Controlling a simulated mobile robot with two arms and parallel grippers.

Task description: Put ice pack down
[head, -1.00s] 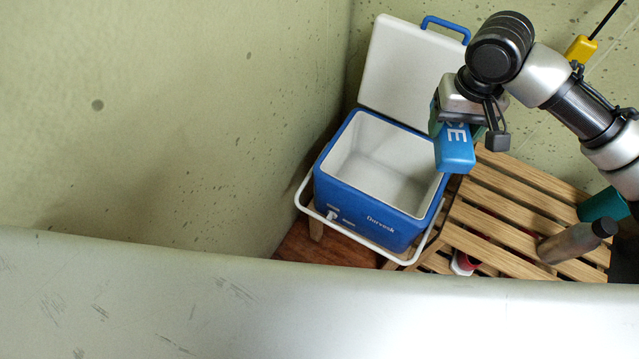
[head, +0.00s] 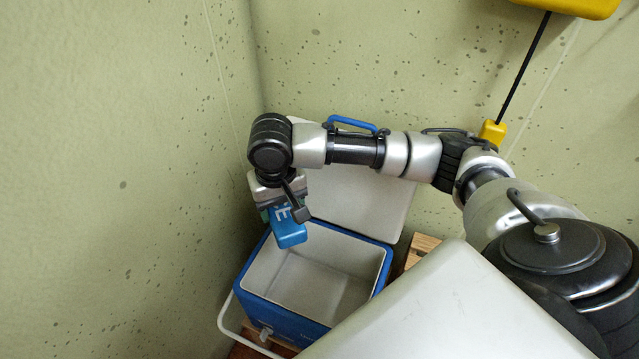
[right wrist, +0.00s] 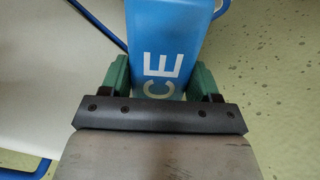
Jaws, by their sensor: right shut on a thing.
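The blue ice pack (head: 288,232) with white lettering is held in my right gripper (head: 279,208), above the back left part of the open cooler. In the right wrist view the green fingers of my right gripper (right wrist: 165,78) press on both sides of the ice pack (right wrist: 172,40). The blue cooler (head: 262,309) has a white inside that looks empty where I can see it. Its white lid (head: 365,200) stands open at the back, partly hidden by my right arm. My left gripper is not in view.
The cooler stands in a corner close to the speckled green walls (head: 120,120). Its white carry handle (head: 224,318) hangs at the front left. A wooden slatted surface (head: 421,248) shows at the right. A yellow object (head: 493,132) hangs on a black cord near my arm.

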